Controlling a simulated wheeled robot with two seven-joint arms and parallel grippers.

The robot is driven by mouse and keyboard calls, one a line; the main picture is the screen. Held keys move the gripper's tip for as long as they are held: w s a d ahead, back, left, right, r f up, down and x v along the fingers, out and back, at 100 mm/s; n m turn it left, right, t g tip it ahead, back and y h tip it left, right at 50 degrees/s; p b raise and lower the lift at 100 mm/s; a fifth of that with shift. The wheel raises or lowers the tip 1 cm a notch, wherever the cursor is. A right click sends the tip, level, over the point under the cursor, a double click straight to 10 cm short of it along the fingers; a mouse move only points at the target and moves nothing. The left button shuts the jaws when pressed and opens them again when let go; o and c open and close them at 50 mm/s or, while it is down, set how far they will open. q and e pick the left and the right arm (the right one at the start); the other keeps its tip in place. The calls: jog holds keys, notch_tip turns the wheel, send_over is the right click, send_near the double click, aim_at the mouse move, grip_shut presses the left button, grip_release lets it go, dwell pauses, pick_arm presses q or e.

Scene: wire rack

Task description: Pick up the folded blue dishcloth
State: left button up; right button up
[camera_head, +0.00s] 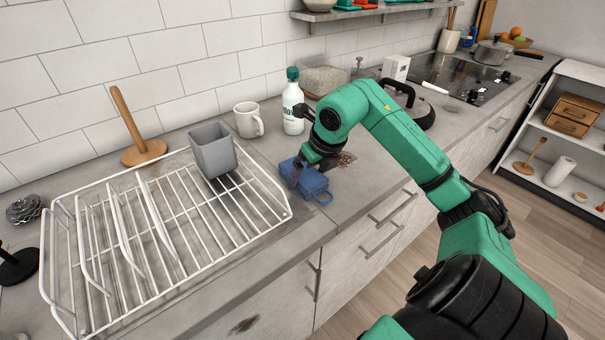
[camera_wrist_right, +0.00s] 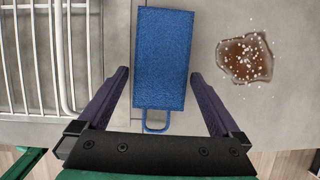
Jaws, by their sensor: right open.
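The folded blue dishcloth (camera_head: 312,182) lies on the grey counter, just right of the wire rack. In the right wrist view the dishcloth (camera_wrist_right: 163,60) is a flat blue rectangle with a small hanging loop at its near end. My right gripper (camera_head: 309,177) is over the dishcloth and hides part of it in the head view. In the right wrist view the right gripper (camera_wrist_right: 160,84) is open, with one finger on each side of the cloth and a gap on both sides. My left gripper is not in view.
The white wire rack (camera_head: 187,212) holds a grey square cup (camera_head: 213,151). A white mug (camera_head: 247,121), a white bottle (camera_head: 293,108) and a black kettle (camera_head: 420,116) stand behind. A brown spill with white grains (camera_wrist_right: 246,58) lies right of the cloth.

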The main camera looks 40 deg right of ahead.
aim_at(308, 175)
jog(key=shift+x, duration=0.8)
jog(key=shift+r, duration=0.1)
jog(key=c, duration=1.2)
notch_tip(308, 175, up, 7)
jog(key=shift+w+p, duration=0.1)
jog(key=shift+p, duration=0.25)
notch_tip(308, 175, up, 13)
jog(key=p, duration=0.4)
